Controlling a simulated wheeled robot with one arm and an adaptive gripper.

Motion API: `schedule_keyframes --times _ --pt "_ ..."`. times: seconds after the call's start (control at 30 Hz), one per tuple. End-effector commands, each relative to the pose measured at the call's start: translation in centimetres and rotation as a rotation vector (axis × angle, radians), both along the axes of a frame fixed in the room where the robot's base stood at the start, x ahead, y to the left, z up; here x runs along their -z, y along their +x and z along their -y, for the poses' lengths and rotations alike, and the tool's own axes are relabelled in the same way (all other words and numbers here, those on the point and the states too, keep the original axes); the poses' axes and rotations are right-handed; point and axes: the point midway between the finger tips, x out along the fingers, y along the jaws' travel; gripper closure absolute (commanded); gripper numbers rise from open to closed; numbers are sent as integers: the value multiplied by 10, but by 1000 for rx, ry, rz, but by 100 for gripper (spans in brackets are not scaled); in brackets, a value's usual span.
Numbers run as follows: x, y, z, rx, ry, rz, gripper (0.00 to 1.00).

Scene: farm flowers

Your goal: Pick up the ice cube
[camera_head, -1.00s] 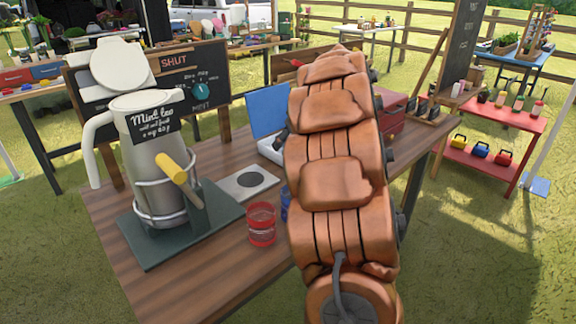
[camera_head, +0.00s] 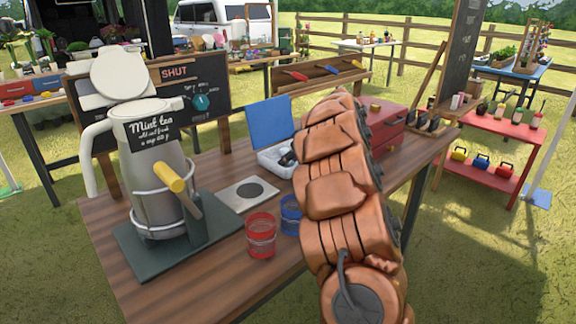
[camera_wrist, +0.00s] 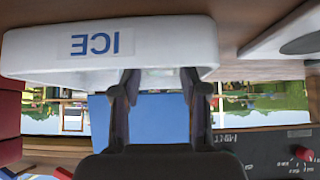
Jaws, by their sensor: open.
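No ice cube can be made out in either view. A white ice box (camera_head: 268,160) with a raised blue lid (camera_head: 270,123) stands on the wooden table, partly hidden by my arm. In the wrist view the picture is upside down; the box (camera_wrist: 40,62) is close, with its label reading ICE, and the blue lid (camera_wrist: 160,118) is behind it. My gripper (camera_wrist: 160,76) is open, its two dark fingers apart and their tips overlapping the box's rim. I cannot tell whether they touch it. In the head view my gripper's dark end (camera_head: 290,156) shows only in part at the box.
A red cup (camera_head: 261,236) and a blue cup (camera_head: 291,215) stand near the table's front edge. A mint tea dispenser (camera_head: 157,175) stands on the left, beside a grey plate with a dark disc (camera_head: 249,193). A red drawer box (camera_head: 387,125) is behind my arm.

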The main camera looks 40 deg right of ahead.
Motion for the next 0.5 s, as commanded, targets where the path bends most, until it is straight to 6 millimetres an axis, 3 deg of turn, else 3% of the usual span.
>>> schedule_keyframes --times 0.13,0.43,0.5 --pt "10 7 0 0 3 -2 56" --pt "12 9 0 0 3 -1 56" --pt "12 9 0 -1 2 -1 64"
